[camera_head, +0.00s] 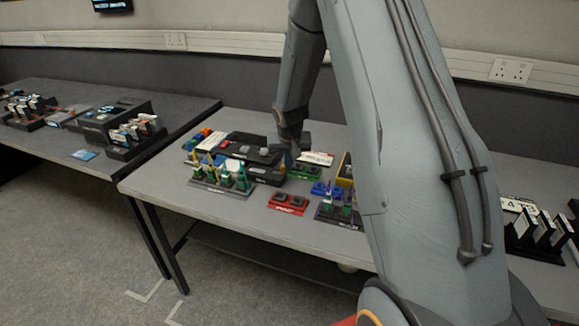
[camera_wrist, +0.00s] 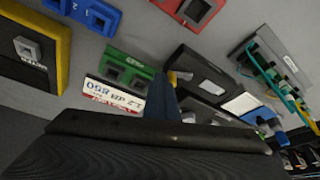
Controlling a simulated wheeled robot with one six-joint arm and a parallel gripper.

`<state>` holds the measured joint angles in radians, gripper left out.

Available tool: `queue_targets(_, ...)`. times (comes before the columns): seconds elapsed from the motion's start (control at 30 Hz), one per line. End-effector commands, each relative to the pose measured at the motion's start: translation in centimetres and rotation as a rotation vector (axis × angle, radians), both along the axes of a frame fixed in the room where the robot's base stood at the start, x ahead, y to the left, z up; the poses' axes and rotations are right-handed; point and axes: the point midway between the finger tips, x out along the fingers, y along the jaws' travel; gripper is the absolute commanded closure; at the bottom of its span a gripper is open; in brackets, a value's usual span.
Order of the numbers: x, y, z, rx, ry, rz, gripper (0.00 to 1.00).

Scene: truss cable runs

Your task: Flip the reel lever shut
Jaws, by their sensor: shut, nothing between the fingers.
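A black reel box (camera_head: 232,146) lies on the near table, with a grey knob and a small red spot on top. It appears in the wrist view as dark blocks (camera_wrist: 208,72) beside a small yellow part (camera_wrist: 180,76). I cannot make out the lever clearly or tell its position. My gripper (camera_head: 289,158) points down at the right end of the box, very close to it; I cannot tell whether it touches. In the wrist view my gripper's dark blue fingers (camera_wrist: 163,98) are together and empty, next to the dark box. They hide part of it.
A rack with green and yellow pieces (camera_head: 222,180) stands in front of the box. A red twin-socket block (camera_head: 289,203), a green block (camera_head: 304,172) and a blue block (camera_head: 327,189) lie to the right. A white label card (camera_wrist: 113,97) lies near my fingers. The table's front left is clear.

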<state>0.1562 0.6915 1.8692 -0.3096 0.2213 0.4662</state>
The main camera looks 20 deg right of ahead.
Motion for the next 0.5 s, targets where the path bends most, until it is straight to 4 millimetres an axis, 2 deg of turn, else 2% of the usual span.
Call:
queue_targets(0.03, 0.26, 0.94, -0.11, 0.002, -0.004, 0.010, 1.00)
queue_targets(0.1, 0.30, 1.24, -0.07, 0.003, -0.005, 0.014, 1.00)
queue_targets(0.37, 0.42, 1.59, -0.01, 0.004, -0.009, 0.018, 1.00)
queue_targets(0.5, -0.17, 1.59, 0.05, 0.004, -0.009, 0.020, 1.00)
